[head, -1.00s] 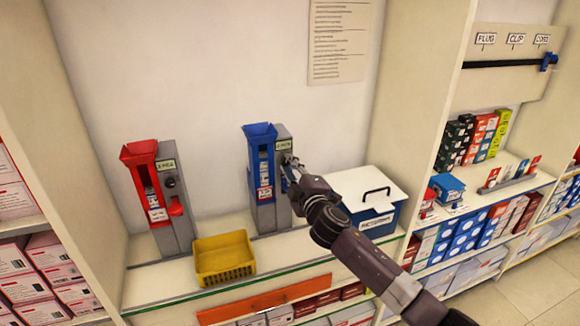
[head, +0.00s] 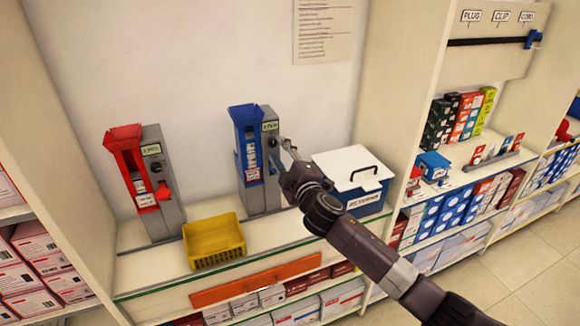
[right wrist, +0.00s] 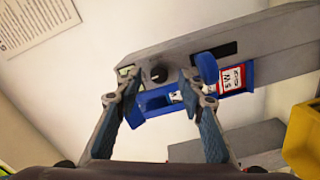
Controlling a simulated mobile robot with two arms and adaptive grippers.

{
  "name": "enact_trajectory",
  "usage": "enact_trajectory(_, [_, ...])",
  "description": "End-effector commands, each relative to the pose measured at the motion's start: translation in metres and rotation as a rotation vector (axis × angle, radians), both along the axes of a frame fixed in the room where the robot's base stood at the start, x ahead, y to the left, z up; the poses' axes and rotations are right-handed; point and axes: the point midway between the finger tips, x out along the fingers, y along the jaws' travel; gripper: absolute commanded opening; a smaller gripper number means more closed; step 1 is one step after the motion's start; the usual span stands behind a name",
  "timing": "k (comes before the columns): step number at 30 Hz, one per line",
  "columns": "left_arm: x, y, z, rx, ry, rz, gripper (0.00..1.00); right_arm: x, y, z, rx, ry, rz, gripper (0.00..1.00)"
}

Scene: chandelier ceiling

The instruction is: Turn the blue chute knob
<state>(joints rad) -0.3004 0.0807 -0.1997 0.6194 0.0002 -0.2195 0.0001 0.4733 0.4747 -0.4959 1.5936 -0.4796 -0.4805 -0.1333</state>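The blue chute (head: 250,150) stands on the counter against its grey post (head: 266,185). Its dark round knob (head: 272,143) is on the post's face, and in the right wrist view the knob (right wrist: 158,73) shows between and beyond the fingers. A blue spout-like piece (right wrist: 207,66) sits beside it on the post. My right gripper (head: 288,147) is just right of the post in the head view. In the right wrist view the gripper (right wrist: 160,88) is open and empty, fingers apart, with no visible contact with the knob. My left gripper is not in view.
A red chute (head: 124,152) on a similar post stands left. A yellow basket (head: 213,243) sits in front between the chutes. A blue box with a white lid (head: 345,160) stands close to my right forearm. Stocked shelves flank the counter.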

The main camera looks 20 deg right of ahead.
Motion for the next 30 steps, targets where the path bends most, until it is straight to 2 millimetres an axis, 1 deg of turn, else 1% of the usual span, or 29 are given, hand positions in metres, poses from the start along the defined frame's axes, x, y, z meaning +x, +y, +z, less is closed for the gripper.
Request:
enact_trajectory(1, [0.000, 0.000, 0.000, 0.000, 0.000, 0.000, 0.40, -0.009, 0.000, -0.001, -0.001, 0.001, 0.002, 0.36])
enact_trajectory(9, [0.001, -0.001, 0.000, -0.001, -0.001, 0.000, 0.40, -0.056, -0.002, -0.001, 0.000, 0.001, 0.002, 0.36])
enact_trajectory(15, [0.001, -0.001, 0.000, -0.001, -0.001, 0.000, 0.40, -0.081, -0.003, -0.001, 0.001, 0.002, 0.001, 0.36])
enact_trajectory(21, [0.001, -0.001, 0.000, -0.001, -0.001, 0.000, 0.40, -0.091, -0.003, 0.000, 0.000, 0.000, 0.001, 0.36])
enact_trajectory(30, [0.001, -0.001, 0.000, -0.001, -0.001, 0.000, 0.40, -0.092, -0.003, 0.000, 0.000, 0.000, 0.001, 0.36])
